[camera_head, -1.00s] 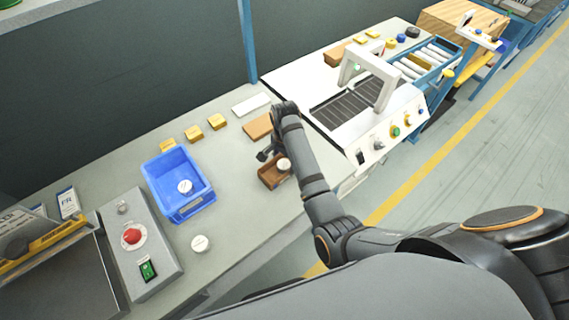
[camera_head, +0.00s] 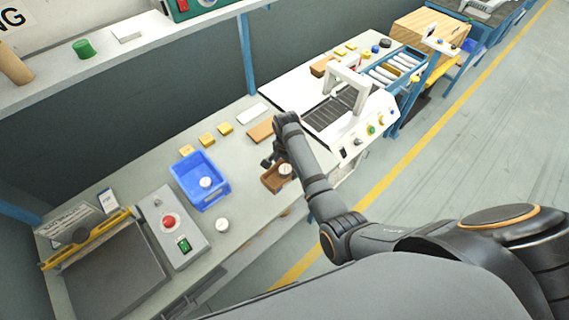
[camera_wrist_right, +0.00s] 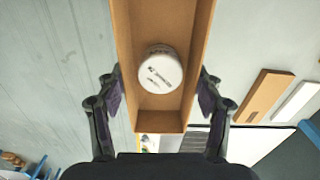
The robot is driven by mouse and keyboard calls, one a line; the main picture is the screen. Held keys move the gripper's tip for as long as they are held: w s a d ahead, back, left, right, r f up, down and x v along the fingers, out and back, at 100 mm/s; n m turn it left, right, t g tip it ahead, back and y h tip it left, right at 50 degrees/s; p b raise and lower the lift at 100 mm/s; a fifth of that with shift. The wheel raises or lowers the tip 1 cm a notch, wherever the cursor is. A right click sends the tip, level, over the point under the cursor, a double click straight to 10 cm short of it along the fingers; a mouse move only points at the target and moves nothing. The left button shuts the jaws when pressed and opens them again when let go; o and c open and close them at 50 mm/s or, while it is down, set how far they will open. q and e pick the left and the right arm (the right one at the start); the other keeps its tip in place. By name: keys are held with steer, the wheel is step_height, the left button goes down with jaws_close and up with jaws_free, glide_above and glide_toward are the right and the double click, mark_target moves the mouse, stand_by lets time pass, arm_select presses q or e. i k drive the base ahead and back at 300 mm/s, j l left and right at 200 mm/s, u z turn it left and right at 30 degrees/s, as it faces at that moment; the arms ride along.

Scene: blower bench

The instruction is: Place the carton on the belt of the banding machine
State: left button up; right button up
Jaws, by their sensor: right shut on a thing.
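The carton (camera_head: 271,184) is a small brown open-topped box with a white round tub (camera_head: 285,169) in it. My right gripper (camera_head: 271,161) is at the carton, over the front part of the bench. In the right wrist view its two fingers stand on either side of the carton (camera_wrist_right: 155,122), shut on its side walls, with the tub (camera_wrist_right: 161,70) inside. The banding machine (camera_head: 352,143) is white with an arch over a dark belt (camera_head: 322,115). It stands beyond the gripper, up and to the right, and the visible belt is bare. My left gripper is out of view.
A blue bin (camera_head: 205,196) with a white tub in it stands left of the carton. Another white tub (camera_head: 222,225), a grey control box (camera_head: 175,228), yellow blocks (camera_head: 207,140) and a brown flat piece (camera_head: 261,131) are on the bench. A blue post (camera_head: 247,55) rises behind.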

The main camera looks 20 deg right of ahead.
mark_target(322, 117)
steer(key=l+u, duration=0.25)
steer(key=l, duration=0.7)
steer(key=i+l+u, duration=0.1)
steer(key=l, duration=0.35)
steer(key=i+l+u, duration=0.15)
steer(key=l, duration=0.3)
steer(key=l+u, duration=0.1)
steer(key=l, duration=0.4)
steer(key=i+l, duration=0.2)
steer(key=i+l+u, duration=0.1)
steer(key=l, duration=0.3)
steer(key=i, duration=0.05)
